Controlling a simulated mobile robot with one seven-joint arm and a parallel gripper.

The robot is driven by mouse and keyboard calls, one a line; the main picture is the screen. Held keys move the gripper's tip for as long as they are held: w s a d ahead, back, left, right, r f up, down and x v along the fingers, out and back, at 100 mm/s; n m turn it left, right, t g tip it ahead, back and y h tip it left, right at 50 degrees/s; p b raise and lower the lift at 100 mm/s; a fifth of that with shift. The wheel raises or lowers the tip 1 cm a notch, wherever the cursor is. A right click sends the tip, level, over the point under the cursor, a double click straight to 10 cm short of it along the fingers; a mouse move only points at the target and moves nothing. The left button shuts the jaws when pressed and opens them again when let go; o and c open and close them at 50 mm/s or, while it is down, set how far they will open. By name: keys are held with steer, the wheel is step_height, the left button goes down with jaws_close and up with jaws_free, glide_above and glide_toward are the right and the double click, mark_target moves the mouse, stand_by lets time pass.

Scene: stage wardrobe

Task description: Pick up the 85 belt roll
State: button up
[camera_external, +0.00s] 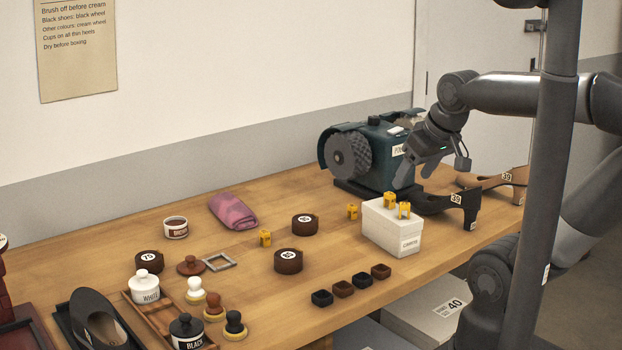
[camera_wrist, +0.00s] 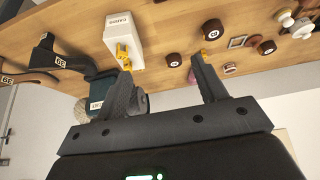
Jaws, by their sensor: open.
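Three dark brown belt rolls with round white labels lie on the wooden table. The front middle one, the 85 belt roll (camera_external: 288,262), appears to read 85, though the print is small. It seems to be the roll nearer the top in the wrist view (camera_wrist: 212,30). Another roll (camera_external: 305,225) lies just behind it, its number unclear. The roll at left (camera_external: 149,262) appears to read 75. My gripper (camera_external: 408,178) is open and empty, above and behind the white box, right of the rolls. Its two fingers (camera_wrist: 162,72) show apart in the wrist view.
The white box (camera_external: 391,228) with yellow clips on top stands between my gripper and the rolls. A green grinding machine (camera_external: 378,150) stands behind. A yellow clip (camera_external: 265,238) and small dark cups (camera_external: 343,289) lie near the 85 roll.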

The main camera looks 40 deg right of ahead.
steer(key=o, duration=0.3)
steer(key=shift+o, duration=0.2)
steer(key=m+g, duration=0.5)
steer(key=g, duration=0.1)
glide_above(288, 255)
step_height(288, 255, down, 12)
step_height(288, 255, down, 10)
steer(key=shift+r, duration=0.1)
